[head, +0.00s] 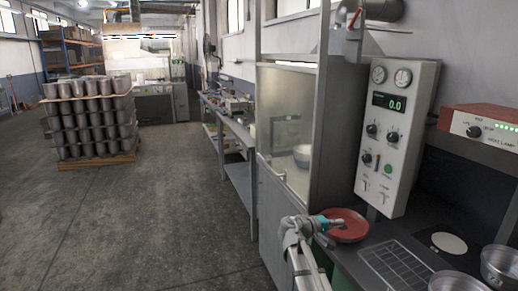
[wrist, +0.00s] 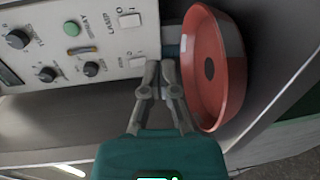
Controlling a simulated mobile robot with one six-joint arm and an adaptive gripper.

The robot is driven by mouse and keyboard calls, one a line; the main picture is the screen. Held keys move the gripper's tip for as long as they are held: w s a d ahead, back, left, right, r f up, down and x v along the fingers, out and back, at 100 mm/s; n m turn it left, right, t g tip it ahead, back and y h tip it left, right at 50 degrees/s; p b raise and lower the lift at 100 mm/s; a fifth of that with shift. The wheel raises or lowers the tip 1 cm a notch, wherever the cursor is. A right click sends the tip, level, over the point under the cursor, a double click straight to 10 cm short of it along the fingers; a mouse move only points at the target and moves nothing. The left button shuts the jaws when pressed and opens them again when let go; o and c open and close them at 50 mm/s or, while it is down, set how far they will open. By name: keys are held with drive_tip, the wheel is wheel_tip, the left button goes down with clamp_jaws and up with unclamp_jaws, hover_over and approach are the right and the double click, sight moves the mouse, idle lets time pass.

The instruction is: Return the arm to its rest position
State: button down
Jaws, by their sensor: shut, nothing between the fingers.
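My gripper (wrist: 163,68) has its two fingers brought together, with nothing between them. In the head view my gripper (head: 337,221) is at the lower middle, and its fingertips overlap the red pan. The red pan (head: 352,233) sits at the left end of the dark worktop. In the wrist view the red pan (wrist: 229,88) is just right of the fingers, with a dark round spot in its middle. I cannot tell whether the fingers touch it.
A control panel (head: 399,150) with gauges and knobs stands behind the pan. A glass-fronted cabinet (head: 292,122) is to its left. Metal pots (head: 500,264) stand at the lower right, near a grid plate (head: 398,266).

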drive_tip(key=shift+s+d+f, duration=0.15)
drive_tip(key=shift+s+f, duration=0.15)
drive_tip(key=shift+s, duration=0.35)
drive_tip(key=shift+s+d+f+m+g+y+p, duration=0.2)
drive_tip(key=shift+s+f+m+g+y+p, duration=0.2)
drive_tip(key=shift+s+f+g+y, duration=0.25)
drive_tip(key=s+f+g+y+p, duration=0.1)
drive_tip(key=s+f+y, duration=0.1)
drive_tip(key=s, duration=0.1)
drive_tip(key=s+a+f+m+y+p, duration=0.1)
drive_tip(key=s+f+y, duration=0.1)
drive_tip(key=s, duration=0.2)
drive_tip(key=s+a+f+m+g+y+p, duration=0.1)
drive_tip(key=s+f+y, duration=0.1)
drive_tip(key=s, duration=0.1)
drive_tip(key=shift+s+a+g+y, duration=0.1)
drive_tip(key=shift+s+g+y, duration=0.1)
drive_tip(key=shift+g+y, duration=0.15)
drive_tip(key=s+a+f+m+g+y+p, duration=0.1)
drive_tip(key=s+a+y+p, duration=0.2)
drive_tip(key=s+a+y, duration=0.4)
drive_tip(key=s+a, duration=0.1)
drive_tip(key=s, duration=0.1)
drive_tip(key=shift+s+a+f+g+y, duration=0.15)
drive_tip(key=shift+s+a+g+y, duration=0.15)
drive_tip(key=shift+s+a, duration=0.05)
